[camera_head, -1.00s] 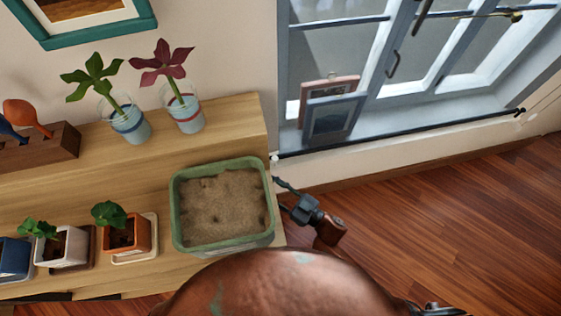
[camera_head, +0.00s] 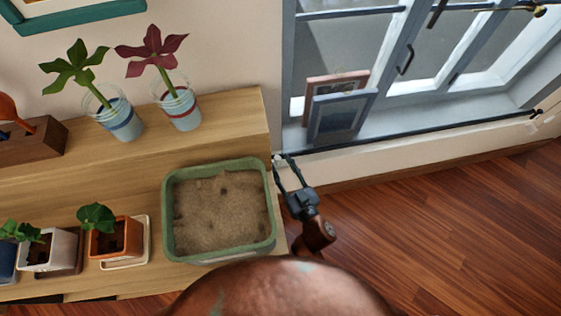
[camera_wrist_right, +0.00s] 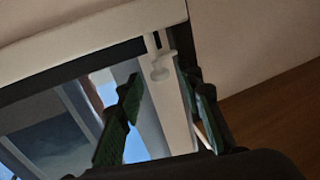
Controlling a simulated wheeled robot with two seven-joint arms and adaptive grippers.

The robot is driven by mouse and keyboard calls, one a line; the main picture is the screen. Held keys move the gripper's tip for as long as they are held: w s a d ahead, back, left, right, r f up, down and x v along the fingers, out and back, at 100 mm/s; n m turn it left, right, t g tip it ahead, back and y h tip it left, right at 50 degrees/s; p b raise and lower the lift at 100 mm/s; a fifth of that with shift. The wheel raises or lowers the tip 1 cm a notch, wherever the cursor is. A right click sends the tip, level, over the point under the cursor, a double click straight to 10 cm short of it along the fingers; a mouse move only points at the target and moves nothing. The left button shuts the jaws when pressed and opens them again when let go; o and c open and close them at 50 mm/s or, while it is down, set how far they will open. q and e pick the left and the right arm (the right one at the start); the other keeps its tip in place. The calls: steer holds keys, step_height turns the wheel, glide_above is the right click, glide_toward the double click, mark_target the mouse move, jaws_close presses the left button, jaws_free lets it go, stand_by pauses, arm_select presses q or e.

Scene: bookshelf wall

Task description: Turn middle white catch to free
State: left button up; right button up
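A small white catch (camera_wrist_right: 158,66) shows in the wrist view, a rounded knob on a short stem under a pale ledge. In the head view a tiny white catch (camera_head: 277,159) sits at the wall beside the shelf's right end, partly hidden by my gripper. My right gripper (camera_head: 283,161) is open, its two dark fingers pointing up at that spot. In the wrist view the green-padded fingers (camera_wrist_right: 163,82) are apart, with the catch between and slightly beyond their tips. I cannot tell whether they touch it. My left gripper is out of view.
A green sand tray (camera_head: 268,205) stands on the wooden shelf (camera_head: 235,130) just left of my right gripper. Potted plants and two glass vases (camera_head: 180,110) stand further left. A window (camera_head: 400,60) is above right; the floor at right is clear.

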steer(key=shift+w+a, duration=0.1)
steer(key=shift+w, duration=0.15)
jaws_close()
stand_by(0.3)
